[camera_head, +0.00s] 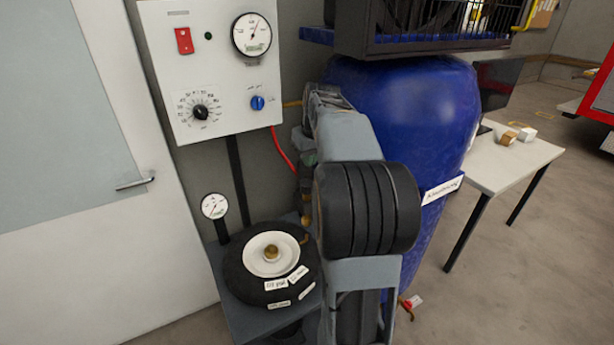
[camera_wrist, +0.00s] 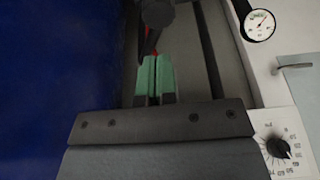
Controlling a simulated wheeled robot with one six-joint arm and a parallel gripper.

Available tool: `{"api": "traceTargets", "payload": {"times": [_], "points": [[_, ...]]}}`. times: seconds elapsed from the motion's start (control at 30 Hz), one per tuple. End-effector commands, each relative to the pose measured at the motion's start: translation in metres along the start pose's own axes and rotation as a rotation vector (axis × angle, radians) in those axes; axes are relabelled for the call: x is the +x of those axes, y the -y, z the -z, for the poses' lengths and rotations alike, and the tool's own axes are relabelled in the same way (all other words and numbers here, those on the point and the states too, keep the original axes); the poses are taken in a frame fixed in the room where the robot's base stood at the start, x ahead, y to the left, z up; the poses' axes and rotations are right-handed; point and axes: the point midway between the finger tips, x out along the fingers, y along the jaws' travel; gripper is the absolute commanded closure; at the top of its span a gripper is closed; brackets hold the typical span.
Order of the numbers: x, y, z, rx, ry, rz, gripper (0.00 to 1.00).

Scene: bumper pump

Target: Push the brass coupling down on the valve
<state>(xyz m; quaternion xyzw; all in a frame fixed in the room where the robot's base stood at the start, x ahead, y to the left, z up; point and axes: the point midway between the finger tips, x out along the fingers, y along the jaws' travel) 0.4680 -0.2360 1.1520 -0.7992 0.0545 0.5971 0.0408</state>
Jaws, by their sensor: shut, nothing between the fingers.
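A round brass fitting (camera_head: 271,253) sits in the middle of a white disc (camera_head: 258,264) on a black round bumper (camera_head: 240,285). I cannot tell whether it is the valve or the coupling. More brass-coloured parts (camera_head: 306,216) show beside my arm, partly hidden by it. In the wrist view my gripper (camera_wrist: 154,75) has its green fingers shut together, with nothing seen between them. A dark cylindrical part (camera_wrist: 156,14) and a bit of red hose lie beyond the fingertips. In the head view my arm largely hides the gripper.
A wall panel (camera_head: 213,70) with dials stands behind, and a red hose (camera_head: 282,150) hangs from it. A small gauge (camera_head: 214,207) stands beside the bumper. A large blue tank (camera_head: 430,110) is close to my arm on the right. A white table (camera_head: 510,165) stands further right.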

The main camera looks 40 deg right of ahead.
Motion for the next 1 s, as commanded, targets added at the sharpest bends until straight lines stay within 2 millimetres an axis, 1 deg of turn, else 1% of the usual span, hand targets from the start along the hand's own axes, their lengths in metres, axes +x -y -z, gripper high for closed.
{"api": "traceTargets", "payload": {"times": [0.03,0.1,0.2,0.4,0.6,0.93,1.0], "points": [[0.01,0.0,0.0,0.0,0.003,0.002,1.0],[0.021,0.001,0.0,-0.001,0.003,0.002,1.0],[0.035,0.0,-0.004,0.0,0.002,0.001,1.0],[0.053,0.0,-0.009,0.0,0.0,0.001,1.0],[0.06,0.0,-0.011,0.0,-0.001,0.0,1.0],[0.061,0.0,-0.011,0.0,-0.001,0.0,1.0],[0.064,0.0,-0.012,0.0,0.0,0.0,1.0]]}}
